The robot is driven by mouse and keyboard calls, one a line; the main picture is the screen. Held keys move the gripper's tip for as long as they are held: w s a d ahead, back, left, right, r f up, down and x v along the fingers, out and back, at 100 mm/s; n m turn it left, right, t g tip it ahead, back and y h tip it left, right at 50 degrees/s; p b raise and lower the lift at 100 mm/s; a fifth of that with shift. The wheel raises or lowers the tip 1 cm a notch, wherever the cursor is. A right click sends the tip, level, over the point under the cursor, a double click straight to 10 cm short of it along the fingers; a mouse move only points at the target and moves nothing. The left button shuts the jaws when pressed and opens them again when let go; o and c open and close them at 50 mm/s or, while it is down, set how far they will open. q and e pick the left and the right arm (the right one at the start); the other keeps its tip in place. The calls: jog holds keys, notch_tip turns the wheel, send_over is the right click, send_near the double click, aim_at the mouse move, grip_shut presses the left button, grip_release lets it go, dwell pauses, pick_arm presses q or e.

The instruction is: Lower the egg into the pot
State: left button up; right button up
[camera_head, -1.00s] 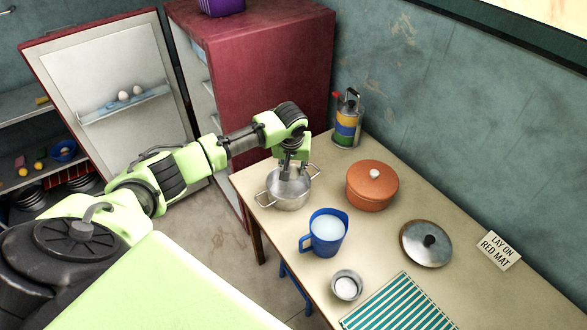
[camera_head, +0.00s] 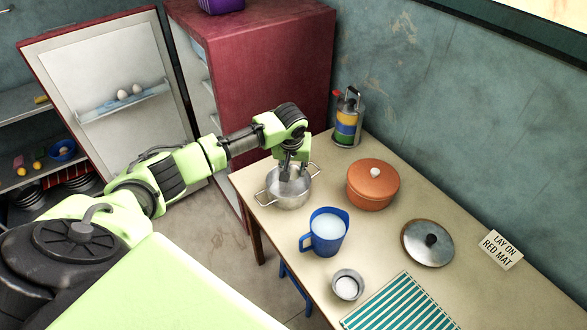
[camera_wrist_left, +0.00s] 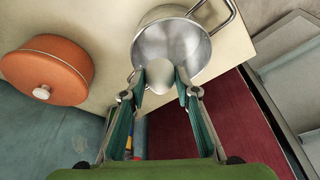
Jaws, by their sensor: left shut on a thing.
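The silver metal pot (camera_head: 290,201) with two loop handles stands at the far left end of the table, without a lid on it. It also shows in the left wrist view (camera_wrist_left: 176,28). My left gripper (camera_head: 292,177) points down over the pot's opening. In the left wrist view, my left gripper (camera_wrist_left: 160,92) is shut on the pale egg (camera_wrist_left: 160,74), which lies between the fingertips against the pot's opening. I cannot tell how deep the egg is relative to the rim. My right gripper is not in view.
An orange lidded pot (camera_head: 372,187) stands right of the silver pot. A blue jug (camera_head: 326,236), a small metal cup (camera_head: 347,285), a loose lid (camera_head: 427,243) and a striped mat (camera_head: 400,308) lie nearer. A bottle rack (camera_head: 347,120) stands behind. The open fridge (camera_head: 262,85) adjoins the table.

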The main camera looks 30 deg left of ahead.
aim_at(293, 179)
pick_arm(q)
jog(key=shift+f+b, duration=0.8)
jog(key=shift+f, duration=1.5)
jog(key=shift+f+b, duration=0.35)
jog(key=shift+f, duration=0.6)
jog(key=shift+f+b, duration=0.6)
jog(key=shift+f, duration=0.6)
jog(key=o, duration=0.8)
